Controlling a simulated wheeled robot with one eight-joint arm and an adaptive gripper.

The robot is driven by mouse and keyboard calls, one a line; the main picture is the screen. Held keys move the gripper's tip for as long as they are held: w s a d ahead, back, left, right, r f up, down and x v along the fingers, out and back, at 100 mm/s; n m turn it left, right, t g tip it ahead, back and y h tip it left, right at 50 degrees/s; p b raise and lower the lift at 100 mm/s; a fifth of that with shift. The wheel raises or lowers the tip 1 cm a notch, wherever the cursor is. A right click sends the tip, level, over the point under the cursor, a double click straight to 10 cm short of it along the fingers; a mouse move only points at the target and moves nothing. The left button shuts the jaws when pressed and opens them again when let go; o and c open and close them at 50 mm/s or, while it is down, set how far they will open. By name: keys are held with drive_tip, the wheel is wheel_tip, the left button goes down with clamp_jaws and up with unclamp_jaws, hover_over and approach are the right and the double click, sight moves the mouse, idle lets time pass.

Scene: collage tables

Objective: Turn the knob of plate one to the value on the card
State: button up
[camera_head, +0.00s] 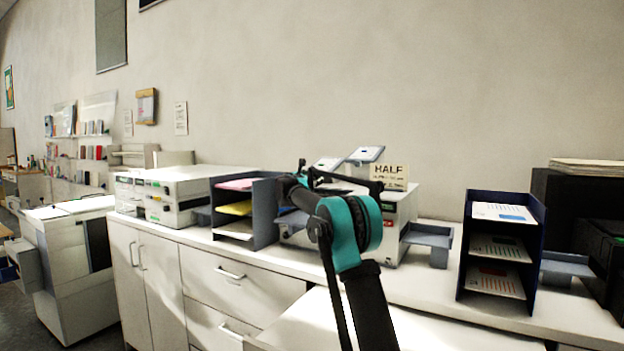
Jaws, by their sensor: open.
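A cream card (389,174) with the word HALF in large letters stands behind my arm, right of the middle; the smaller lines under the word are too small to read. My gripper (318,178) is open, in front of the white machine (403,222) on the counter and left of the card. It looks empty, and its dark fingers are partly lost against my arm. No knob can be made out, and I cannot tell which thing is plate one. Two small tilted panels (366,154) show above the machine; my arm hides much of the machine's front.
A paper tray stack (264,212) with coloured sheets stands left of my arm, and a dark blue one (541,245) stands right. Another white machine (160,203) is farther left. The white counter (430,290) has bare room at its front right.

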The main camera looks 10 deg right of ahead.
drive_tip(key=v, duration=1.2)
drive_tip(key=s+a+n+g+h, duration=0.1)
drive_tip(key=s+a+n, duration=0.1)
drive_tip(key=s+a, duration=0.15)
drive_tip(key=x, duration=1.7)
drive_tip(key=shift+r, duration=0.15)
drive_tip(key=shift+c, duration=0.6)
drive_tip(key=c, duration=1)
drive_tip(key=shift+m, duration=0.4)
drive_tip(key=shift+c, duration=0.2)
